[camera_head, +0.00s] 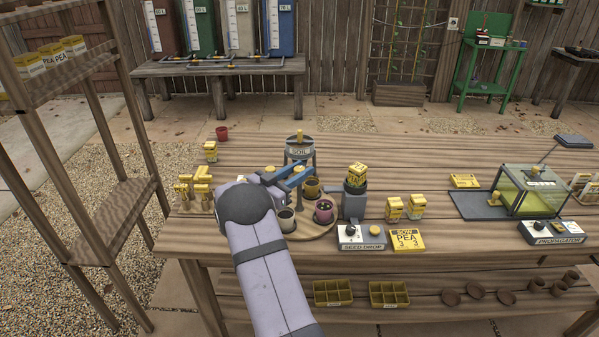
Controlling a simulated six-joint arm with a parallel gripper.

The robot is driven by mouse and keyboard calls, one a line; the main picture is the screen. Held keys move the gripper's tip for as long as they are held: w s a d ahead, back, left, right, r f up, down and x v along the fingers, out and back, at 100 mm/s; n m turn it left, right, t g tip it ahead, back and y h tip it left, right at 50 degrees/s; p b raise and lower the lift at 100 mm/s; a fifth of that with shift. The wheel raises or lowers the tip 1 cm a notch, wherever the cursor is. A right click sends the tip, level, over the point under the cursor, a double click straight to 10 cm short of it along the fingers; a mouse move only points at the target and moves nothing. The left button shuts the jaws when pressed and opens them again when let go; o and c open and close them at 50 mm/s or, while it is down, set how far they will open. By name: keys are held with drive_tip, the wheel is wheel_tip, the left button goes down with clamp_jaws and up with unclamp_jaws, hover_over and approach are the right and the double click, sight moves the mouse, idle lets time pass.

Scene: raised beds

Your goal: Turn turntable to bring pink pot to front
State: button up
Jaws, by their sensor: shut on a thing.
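The turntable (318,234) is a round wooden disc on the bench, partly hidden by my arm. The pink pot (324,214) stands upright at its right side, with dark contents. My gripper (297,176), with blue fingers, reaches over the turntable from the left. It is shut on a small tan peg (299,169) above the disc; the peg's lower part is hard to make out. My gripper is apart from the pink pot, behind and left of it.
The soil dispenser (300,152) stands behind the turntable. The grey seed dispenser (354,204) with its seed-drop box (361,237) is close on the right. Free bench (452,230) lies before the glass propagator (532,189).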

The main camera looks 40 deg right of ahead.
drive_tip(key=shift+r+g, duration=0.1)
drive_tip(key=shift+g, duration=0.2)
drive_tip(key=o, duration=1.1)
drive_tip(key=shift+c, duration=0.2)
drive_tip(key=shift+a, duration=0.15)
drive_tip(key=a+p, duration=0.1)
drive_tip(key=a, duration=0.5)
drive_tip(key=shift+a, duration=0.9)
